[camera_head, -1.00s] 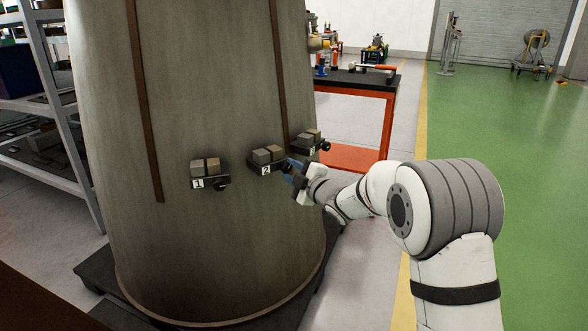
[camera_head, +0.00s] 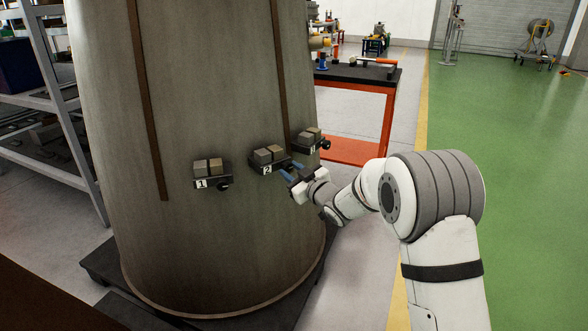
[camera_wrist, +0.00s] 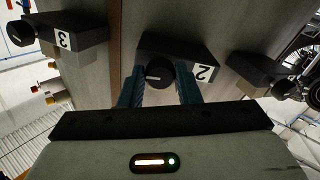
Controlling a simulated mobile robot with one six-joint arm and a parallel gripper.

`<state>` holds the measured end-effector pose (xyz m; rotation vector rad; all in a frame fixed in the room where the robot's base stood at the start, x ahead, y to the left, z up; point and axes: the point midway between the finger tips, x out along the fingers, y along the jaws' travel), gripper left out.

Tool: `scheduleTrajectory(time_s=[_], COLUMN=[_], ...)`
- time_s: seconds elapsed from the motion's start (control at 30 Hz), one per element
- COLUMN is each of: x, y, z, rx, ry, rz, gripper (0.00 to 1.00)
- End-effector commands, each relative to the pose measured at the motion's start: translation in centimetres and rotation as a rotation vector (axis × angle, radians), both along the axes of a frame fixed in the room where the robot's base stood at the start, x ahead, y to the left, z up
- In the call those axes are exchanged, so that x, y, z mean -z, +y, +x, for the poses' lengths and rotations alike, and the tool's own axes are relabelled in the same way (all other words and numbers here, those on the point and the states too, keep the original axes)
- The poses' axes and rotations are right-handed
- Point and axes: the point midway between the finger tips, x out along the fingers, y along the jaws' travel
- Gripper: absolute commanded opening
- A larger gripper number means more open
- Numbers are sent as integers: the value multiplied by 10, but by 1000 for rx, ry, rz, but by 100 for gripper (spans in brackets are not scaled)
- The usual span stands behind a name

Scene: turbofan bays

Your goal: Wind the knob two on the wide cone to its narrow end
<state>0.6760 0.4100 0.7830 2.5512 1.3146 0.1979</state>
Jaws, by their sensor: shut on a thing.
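The wide cone (camera_head: 235,240) stands on a dark base, its upper part narrower than its foot. Block two (camera_head: 268,158), labelled 2, is fixed on its wall between block one (camera_head: 212,173) and block three (camera_head: 312,140). My gripper (camera_head: 290,171) is at block two's right side, its blue fingers pointing at it. In the wrist view my gripper (camera_wrist: 159,90) has one finger on each side of the round black knob two (camera_wrist: 158,74), shut on it. A pale mark shows on the knob's face. In the head view the fingers hide that knob.
Knob one (camera_head: 223,187) and knob three (camera_head: 325,146) stick out on either side. Brown strips (camera_head: 147,100) run up the cone. A red workbench (camera_head: 360,105) stands behind it, shelving (camera_head: 50,110) at left.

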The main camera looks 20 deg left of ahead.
Motion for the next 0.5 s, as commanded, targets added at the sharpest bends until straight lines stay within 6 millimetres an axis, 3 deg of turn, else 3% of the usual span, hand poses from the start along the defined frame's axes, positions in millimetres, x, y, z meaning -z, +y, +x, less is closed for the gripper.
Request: scheduleTrajectory(time_s=[0.5], x=[-4], y=[1], z=[0], rx=[-1], ry=[68], rz=[58], gripper=[7])
